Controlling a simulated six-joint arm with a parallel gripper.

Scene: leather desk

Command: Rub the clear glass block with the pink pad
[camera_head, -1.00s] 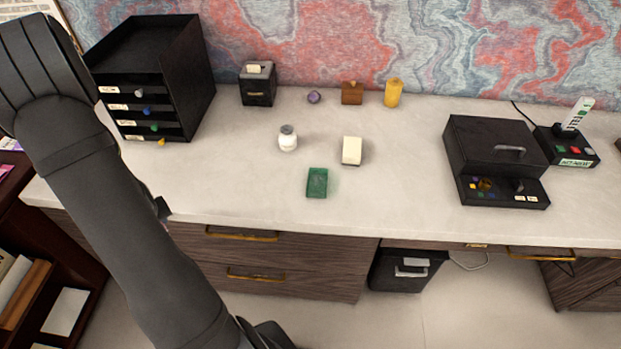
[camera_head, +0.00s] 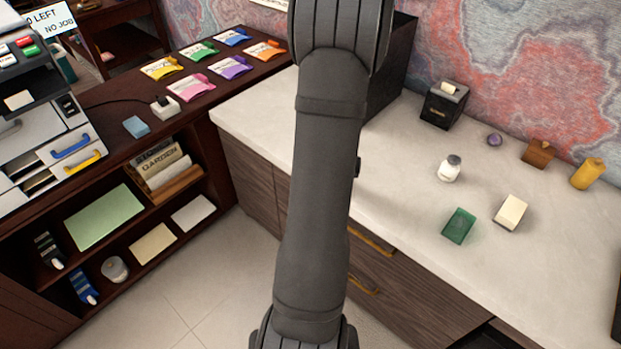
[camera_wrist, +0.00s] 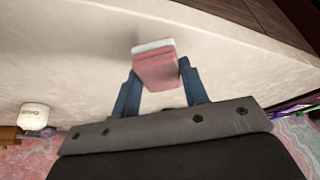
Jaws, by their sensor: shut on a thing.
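The pink pad (camera_wrist: 157,70), with a white layer along one side, is between the two blue-grey fingers of my gripper (camera_wrist: 155,84) in the wrist view. My gripper is shut on it. In the head view the gripper and pad are not visible; only my dark arm shows. I cannot make out a clear glass block in either view. On the pale counter (camera_head: 400,220) are a green block (camera_head: 459,225) and a cream block (camera_head: 510,212), side by side and apart.
A white jar (camera_head: 449,168), purple ball (camera_head: 494,140), wooden block (camera_head: 538,153) and yellow cylinder (camera_head: 587,174) stand on the counter. A black dispenser (camera_head: 444,104) is behind. Left, a dark desk (camera_head: 110,110) holds coloured packets and a blue block (camera_head: 136,127). My arm hides part of the counter.

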